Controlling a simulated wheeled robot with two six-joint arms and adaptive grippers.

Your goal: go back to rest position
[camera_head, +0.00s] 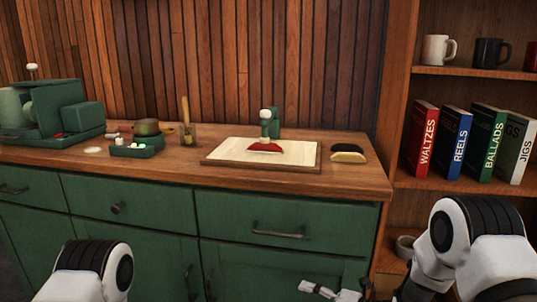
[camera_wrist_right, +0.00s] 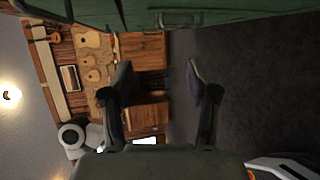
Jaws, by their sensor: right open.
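My right gripper (camera_wrist_right: 159,65) shows in the right wrist view with its two dark fingers spread apart and nothing between them. Green cabinet fronts lie along the top of that view, close beyond the fingertips. In the head view my right arm comes in at the bottom right, in front of the shelf unit. A white and dark part of mine shows at the bottom edge, in front of the lower cabinets; its fingers cannot be made out. Only a white joint of my left arm shows at the bottom left, and my left gripper is out of view.
The wooden counter (camera_head: 375,185) on green cabinets holds a green machine (camera_head: 82,115), a small green tray (camera_head: 136,150), a board (camera_head: 215,155) with a red piece, and a black-and-yellow item (camera_head: 348,155). A shelf unit (camera_head: 455,187) with books and mugs stands right. Dark floor (camera_wrist_right: 265,90) looks clear.

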